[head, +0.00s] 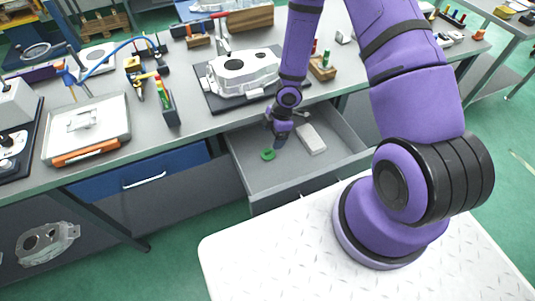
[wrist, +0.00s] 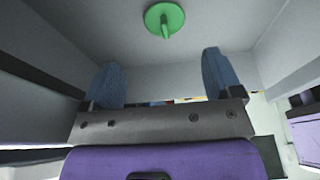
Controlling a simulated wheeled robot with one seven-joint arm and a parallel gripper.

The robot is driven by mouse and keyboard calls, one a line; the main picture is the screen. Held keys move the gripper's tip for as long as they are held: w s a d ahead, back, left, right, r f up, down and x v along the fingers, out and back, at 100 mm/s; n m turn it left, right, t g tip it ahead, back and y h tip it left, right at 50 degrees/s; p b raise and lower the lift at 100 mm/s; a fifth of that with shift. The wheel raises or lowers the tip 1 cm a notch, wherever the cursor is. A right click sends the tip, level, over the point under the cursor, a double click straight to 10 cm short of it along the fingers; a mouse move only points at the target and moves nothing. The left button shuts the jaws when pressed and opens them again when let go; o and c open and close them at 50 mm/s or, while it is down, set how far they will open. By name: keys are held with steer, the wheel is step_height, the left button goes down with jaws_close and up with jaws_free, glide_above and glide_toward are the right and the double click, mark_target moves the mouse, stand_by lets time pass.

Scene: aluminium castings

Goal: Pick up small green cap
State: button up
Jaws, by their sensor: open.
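The small green cap (head: 268,155) lies on the floor of the open grey drawer (head: 262,182), in its left part. In the wrist view the round green cap (wrist: 164,19) shows near the top edge, with a raised tab on it. My gripper (head: 279,139) is over the drawer, just right of the cap and apart from it. In the wrist view my gripper (wrist: 162,76) has its two blue fingers spread wide with nothing between them. The cap lies beyond the fingertips, roughly centred between them.
A pale rectangular block (head: 311,139) lies in the drawer right of my gripper. The drawer walls stand around the cap. Above the drawer, the workbench (head: 205,133) carries an aluminium casting (head: 243,73) on a dark mat. A closed blue drawer (head: 142,176) is at left.

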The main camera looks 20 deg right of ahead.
mark_target(268, 151)
steer(key=shift+x, duration=1.4)
steer(key=x, duration=0.4)
steer(key=shift+s, duration=0.35)
steer(key=shift+a+f, duration=0.1)
steer(key=shift+f, duration=0.5)
steer(key=c, duration=1)
